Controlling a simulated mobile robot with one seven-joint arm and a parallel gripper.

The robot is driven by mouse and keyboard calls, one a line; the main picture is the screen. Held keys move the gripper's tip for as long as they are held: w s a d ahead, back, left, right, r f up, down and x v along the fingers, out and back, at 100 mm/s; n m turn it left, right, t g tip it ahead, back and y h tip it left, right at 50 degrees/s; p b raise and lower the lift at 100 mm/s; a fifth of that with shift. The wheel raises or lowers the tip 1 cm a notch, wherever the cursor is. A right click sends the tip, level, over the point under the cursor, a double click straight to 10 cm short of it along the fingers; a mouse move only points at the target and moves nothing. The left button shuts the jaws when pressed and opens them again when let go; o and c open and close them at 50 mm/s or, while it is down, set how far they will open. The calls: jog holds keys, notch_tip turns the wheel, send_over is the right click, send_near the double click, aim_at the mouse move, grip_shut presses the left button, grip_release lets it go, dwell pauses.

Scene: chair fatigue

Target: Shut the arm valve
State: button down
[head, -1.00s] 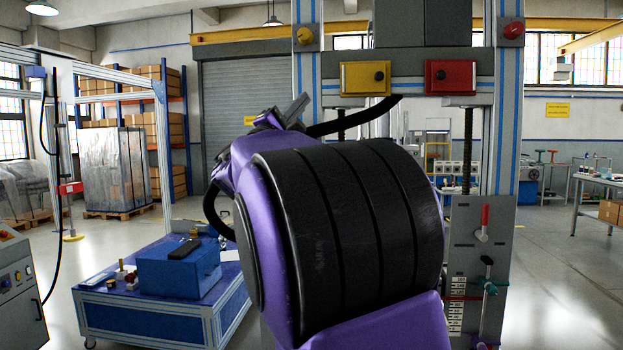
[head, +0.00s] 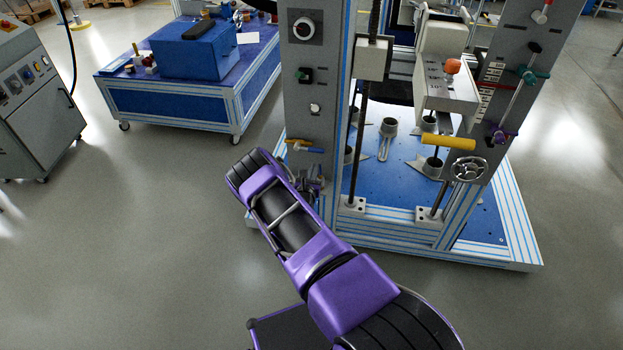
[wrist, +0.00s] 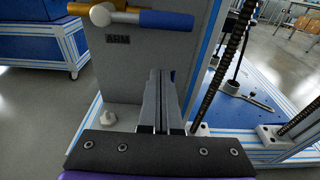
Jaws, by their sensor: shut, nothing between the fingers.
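The arm valve sits low on the left grey column in the head view, with a blue handle (head: 309,149) pointing right and a yellow part (head: 294,142) at its left. In the wrist view the blue handle (wrist: 167,20) lies roughly level at the top, joined to a pale metal piece, with the yellow part (wrist: 112,4) partly cut off. An "ARM" label (wrist: 118,39) is below it. My gripper (wrist: 160,73) is shut and empty, just below and apart from the handle. In the head view my gripper (head: 316,187) is small and partly hidden by my wrist.
The test frame's blue base plate (head: 400,185) has several grey parts on it. A threaded rod (head: 362,140) stands right of the column. A yellow bar handle (head: 448,141) and handwheel (head: 468,168) are farther right. A blue cart (head: 185,100) stands behind left.

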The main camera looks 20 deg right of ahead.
aim_at(311, 150)
jog(key=shift+x, duration=1.25)
jog(key=r, duration=0.4)
jog(key=shift+s+a, duration=0.3)
jog(key=shift+s, duration=0.1)
jog(key=shift+r+n, duration=0.2)
jog(key=shift+n, duration=0.4)
